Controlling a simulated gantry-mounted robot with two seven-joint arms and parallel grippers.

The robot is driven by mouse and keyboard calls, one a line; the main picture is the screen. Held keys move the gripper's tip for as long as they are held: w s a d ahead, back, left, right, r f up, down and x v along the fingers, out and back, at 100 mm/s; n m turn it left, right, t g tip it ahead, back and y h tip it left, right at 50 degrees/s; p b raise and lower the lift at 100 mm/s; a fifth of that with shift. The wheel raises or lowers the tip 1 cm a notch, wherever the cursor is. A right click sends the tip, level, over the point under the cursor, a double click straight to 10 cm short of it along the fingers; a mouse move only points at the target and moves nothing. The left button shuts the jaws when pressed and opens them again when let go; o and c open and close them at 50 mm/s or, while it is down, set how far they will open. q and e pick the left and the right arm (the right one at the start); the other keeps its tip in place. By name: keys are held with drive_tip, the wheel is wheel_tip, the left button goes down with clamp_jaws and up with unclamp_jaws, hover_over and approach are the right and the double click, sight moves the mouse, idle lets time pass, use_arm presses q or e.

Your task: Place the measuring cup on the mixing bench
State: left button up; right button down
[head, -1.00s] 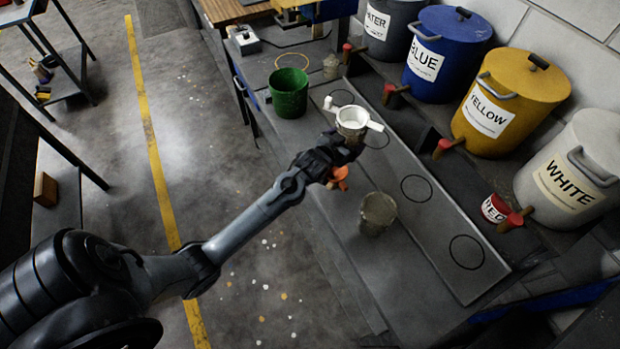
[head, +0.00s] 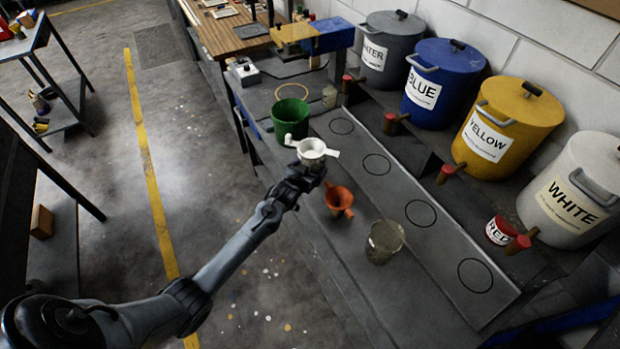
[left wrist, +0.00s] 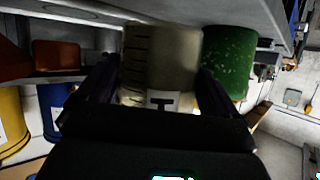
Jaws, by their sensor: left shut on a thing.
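My left gripper (head: 308,172) is shut on a measuring cup, raised near the left edge of the grey bench (head: 345,290). In the left wrist view the cup (left wrist: 160,58) is a beige, cloudy vessel with dark graduation marks, between the two fingers. In the head view a white top with two side tabs (head: 312,148) shows above the fingers. I cannot tell whether it is part of the cup or a separate piece; the fingers hide the lower body. My right gripper is not in view.
An orange funnel (head: 340,203) and a clear cup (head: 384,242) stand close to the gripper. A green bucket (head: 290,120) stands just behind it. Lidded drums, including the yellow one (head: 508,125), line the wall. The strip with black circles (head: 419,213) is clear.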

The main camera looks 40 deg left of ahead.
use_arm(q)
drive_tip(key=shift+f, duration=2)
drive_tip(key=shift+f, duration=0.1)
drive_tip(key=o, duration=1.1)
drive_tip(key=shift+f, duration=0.15)
drive_tip(key=shift+o, duration=0.2)
